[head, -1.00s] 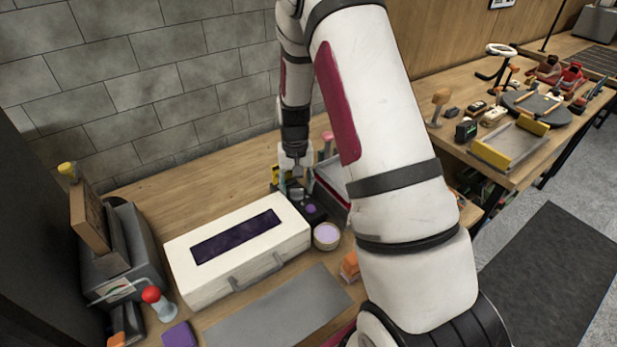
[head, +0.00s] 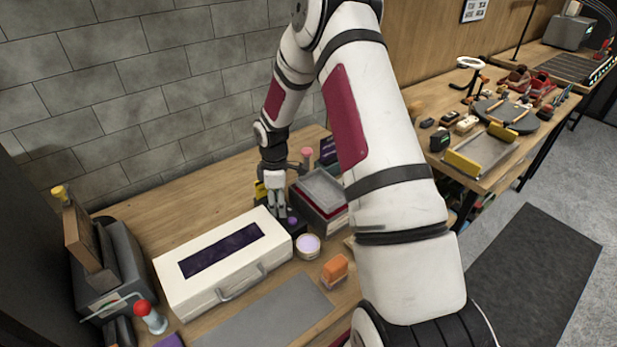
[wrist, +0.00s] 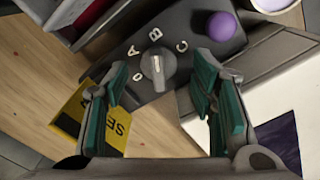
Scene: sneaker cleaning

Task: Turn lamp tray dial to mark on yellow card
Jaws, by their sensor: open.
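The grey dial (wrist: 157,68) sits on the dark control box (wrist: 183,22) in the wrist view. A white line on the dial points roughly towards the letter B; white letters including A, B and C surround it. My gripper (wrist: 160,72) is open, with its green-padded fingers on either side of the dial; I cannot tell whether they touch it. The yellow card (wrist: 70,112) lies beside the box, partly hidden by the left finger; only "SE" is readable, and its mark is hidden. In the head view my gripper (head: 277,210) is over the box, hiding the dial.
A purple knob (wrist: 221,26) rises from the box close to the right finger. A white case (head: 175,285) stands left of the box, and a stacked grey tray (head: 322,187) stands right. A lilac jar (head: 308,246) and an orange block (head: 335,268) are in front.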

